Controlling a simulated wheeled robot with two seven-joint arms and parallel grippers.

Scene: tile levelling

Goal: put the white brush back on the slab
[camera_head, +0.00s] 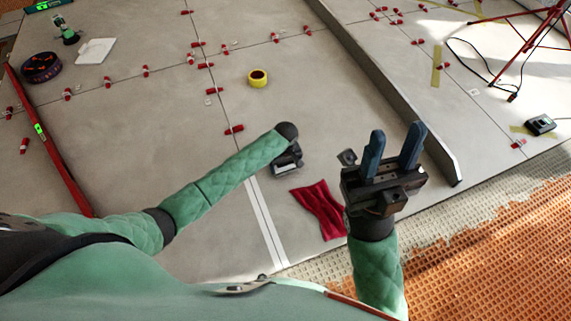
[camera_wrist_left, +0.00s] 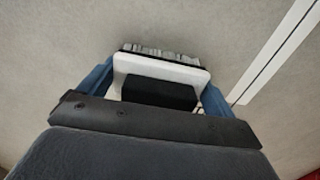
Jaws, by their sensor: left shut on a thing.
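The white brush (camera_wrist_left: 160,68) shows in the left wrist view, with a white body, a black block on it and dark bristles along its far edge. My left gripper (camera_wrist_left: 155,90) is shut on it, one blue finger at each side. In the head view my left gripper (camera_head: 288,165) is low over the grey slab (camera_head: 130,130), mostly hidden by its own wrist. I cannot tell whether the brush touches the slab. My right gripper (camera_head: 393,155) points up with its two blue fingers apart and nothing between them.
A crumpled red cloth (camera_head: 320,210) lies between the grippers. A yellow tape roll (camera_head: 258,78) sits further back. Red levelling clips (camera_head: 234,129) stand along the joints. A long grey bar (camera_head: 385,85) lies to the right. A red level (camera_head: 45,140) lies at left.

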